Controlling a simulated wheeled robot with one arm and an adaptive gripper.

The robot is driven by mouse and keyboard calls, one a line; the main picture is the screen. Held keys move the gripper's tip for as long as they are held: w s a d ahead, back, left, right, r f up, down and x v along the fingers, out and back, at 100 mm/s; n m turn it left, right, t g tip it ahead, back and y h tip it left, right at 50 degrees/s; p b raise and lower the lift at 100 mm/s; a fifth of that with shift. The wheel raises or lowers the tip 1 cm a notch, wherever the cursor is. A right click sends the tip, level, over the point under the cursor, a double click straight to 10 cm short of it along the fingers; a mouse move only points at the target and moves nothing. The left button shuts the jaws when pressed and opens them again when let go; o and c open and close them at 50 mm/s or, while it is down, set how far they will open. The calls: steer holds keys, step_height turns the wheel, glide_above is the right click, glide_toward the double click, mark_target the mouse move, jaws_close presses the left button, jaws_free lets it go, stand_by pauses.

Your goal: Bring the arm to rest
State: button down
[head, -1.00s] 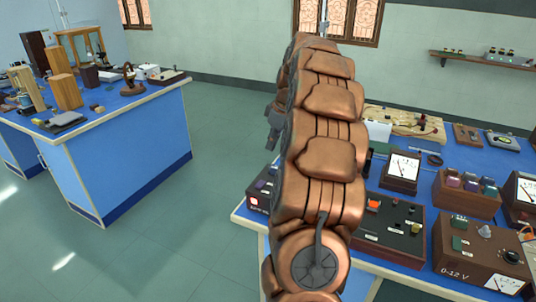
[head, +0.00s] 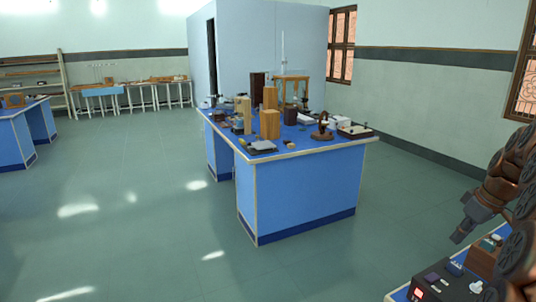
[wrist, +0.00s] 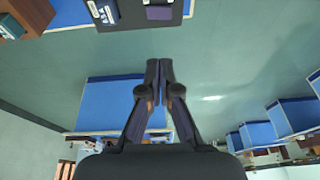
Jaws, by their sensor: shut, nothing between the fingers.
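My gripper (head: 461,234) shows at the right of the head view, at the end of my bronze arm. It points down and to the left, beside the corner of the near blue bench. In the wrist view my gripper (wrist: 159,70) has its two dark fingers together, with nothing between them. Most of my arm is cut off by the right edge of the head view.
The near bench (head: 398,295) carries a dark box with a red switch (head: 418,294). A blue bench (head: 305,195) with instruments stands mid-room. Another blue bench (head: 12,140) is at far left. Green floor (head: 130,220) between them is clear.

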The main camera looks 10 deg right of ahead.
steer(key=s+a+g, duration=0.1)
steer(key=s+a, duration=0.3)
steer(key=a, duration=1)
steer(key=s+a+g, duration=0.2)
steer(key=s+a, duration=0.1)
steer(key=a, duration=1)
steer(key=s+a+f+m, duration=0.1)
steer(key=s+a+f, duration=0.1)
steer(key=s, duration=0.5)
steer(key=s+a+f+m+g, duration=0.1)
steer(key=s+a+f, duration=0.1)
steer(key=s+a, duration=0.3)
steer(key=s+a+f+m+h, duration=0.1)
steer(key=s+a+f, duration=0.2)
steer(key=s, duration=0.5)
steer(key=shift+s+a+g+p, duration=0.35)
steer(key=shift+a+g+p, duration=0.05)
steer(key=shift+p, duration=0.05)
